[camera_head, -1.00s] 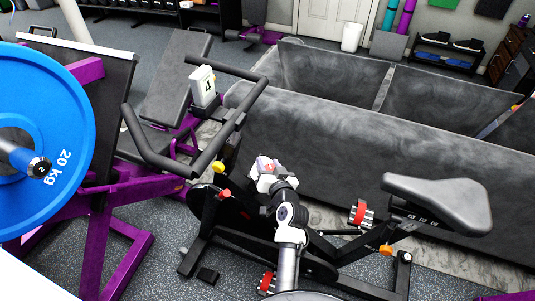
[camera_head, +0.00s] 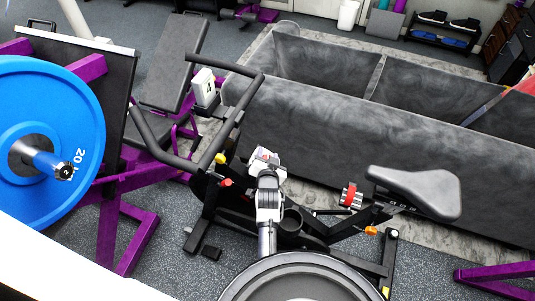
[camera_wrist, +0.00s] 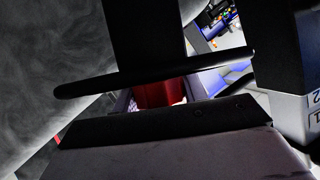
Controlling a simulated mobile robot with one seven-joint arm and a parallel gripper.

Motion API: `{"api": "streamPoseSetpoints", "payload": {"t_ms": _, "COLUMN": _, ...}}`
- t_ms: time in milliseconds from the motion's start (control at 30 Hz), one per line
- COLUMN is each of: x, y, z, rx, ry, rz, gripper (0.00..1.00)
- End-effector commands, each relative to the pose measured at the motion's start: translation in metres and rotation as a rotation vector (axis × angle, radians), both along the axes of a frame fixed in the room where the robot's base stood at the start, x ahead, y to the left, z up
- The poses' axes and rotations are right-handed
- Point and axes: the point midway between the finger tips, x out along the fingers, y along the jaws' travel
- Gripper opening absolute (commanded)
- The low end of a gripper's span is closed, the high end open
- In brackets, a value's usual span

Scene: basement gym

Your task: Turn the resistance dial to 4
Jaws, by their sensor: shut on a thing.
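The exercise bike (camera_head: 300,235) stands in the middle of the head view. A white block with a red part (camera_head: 264,154) shows on it just beyond the end of my arm; it looks like the resistance dial. My gripper (camera_head: 266,178) reaches it from the front and hides much of it. In the wrist view a red knob (camera_wrist: 158,93) sits between the two dark fingers of my gripper (camera_wrist: 165,98), which is shut on it. A pale face with digits 1 and 2 (camera_wrist: 314,108) shows at the right edge. The knob's pointer and setting are hidden.
The handlebar (camera_head: 250,80) with a white block marked 4 (camera_head: 205,88) is at upper left. The saddle (camera_head: 420,190) is at right. A blue weight plate (camera_head: 85,125) on a purple rack is at left.

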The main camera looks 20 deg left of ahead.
Motion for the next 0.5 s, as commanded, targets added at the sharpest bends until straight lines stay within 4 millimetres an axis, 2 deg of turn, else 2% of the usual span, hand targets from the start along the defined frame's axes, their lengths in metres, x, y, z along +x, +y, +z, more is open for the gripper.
{"api": "streamPoseSetpoints", "payload": {"t_ms": 367, "x": -0.0003, "y": 0.0004, "z": -0.0007, "rx": 0.001, "ry": 0.003, "rz": -0.001, "gripper": 0.19}}
{"api": "streamPoseSetpoints", "payload": {"t_ms": 400, "x": -0.0002, "y": 0.0003, "z": -0.0007, "rx": 0.001, "ry": 0.003, "rz": -0.001, "gripper": 0.47}}
{"api": "streamPoseSetpoints", "payload": {"t_ms": 500, "x": -0.0002, "y": 0.0003, "z": -0.0006, "rx": 0.001, "ry": 0.003, "rz": -0.001, "gripper": 0.6}}
